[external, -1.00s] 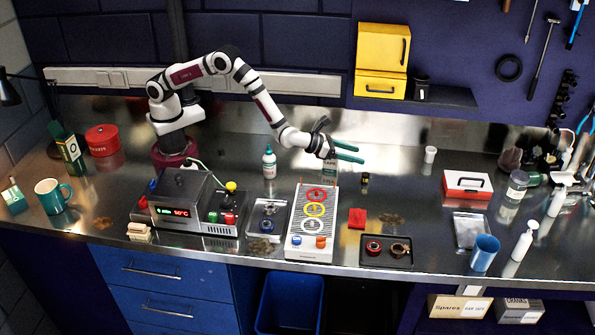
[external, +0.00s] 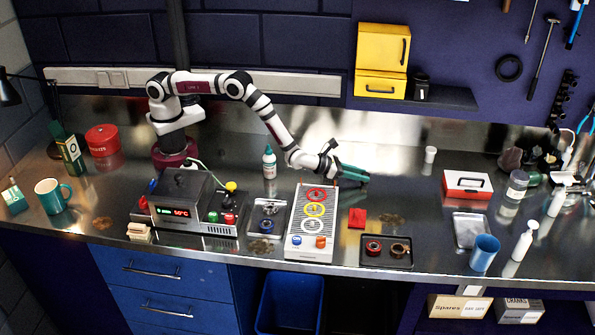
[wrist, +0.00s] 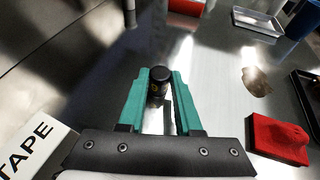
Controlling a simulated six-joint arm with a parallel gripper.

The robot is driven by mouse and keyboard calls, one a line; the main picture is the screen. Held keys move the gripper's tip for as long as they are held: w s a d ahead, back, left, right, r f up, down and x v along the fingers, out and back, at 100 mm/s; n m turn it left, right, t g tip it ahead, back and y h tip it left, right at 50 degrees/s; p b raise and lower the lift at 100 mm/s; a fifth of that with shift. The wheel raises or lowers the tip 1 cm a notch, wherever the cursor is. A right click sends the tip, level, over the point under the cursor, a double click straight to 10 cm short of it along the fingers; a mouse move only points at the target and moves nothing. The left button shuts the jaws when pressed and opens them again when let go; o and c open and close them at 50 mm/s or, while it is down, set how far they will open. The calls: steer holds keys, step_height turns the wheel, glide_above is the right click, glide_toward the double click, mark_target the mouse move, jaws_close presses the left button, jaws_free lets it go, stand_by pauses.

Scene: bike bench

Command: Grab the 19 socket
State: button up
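The socket (wrist: 157,83) is a small dark cylinder standing upright on the steel bench, with a faint yellowish mark on its side. In the wrist view it stands between the green fingertips of my gripper (wrist: 160,74), with a finger on either side. I cannot tell whether either finger touches it. The fingers are apart. In the external view my gripper (external: 364,174) is low over the bench, right of the tray with coloured rings, and the socket is hidden there by the fingers.
A white tape box (wrist: 28,152) lies close at the left of the wrist view. A red block (wrist: 277,138) is at the right; it also shows in the external view (external: 357,218). A tray with coloured rings (external: 298,240) stands left of the gripper.

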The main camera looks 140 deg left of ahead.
jaws_close()
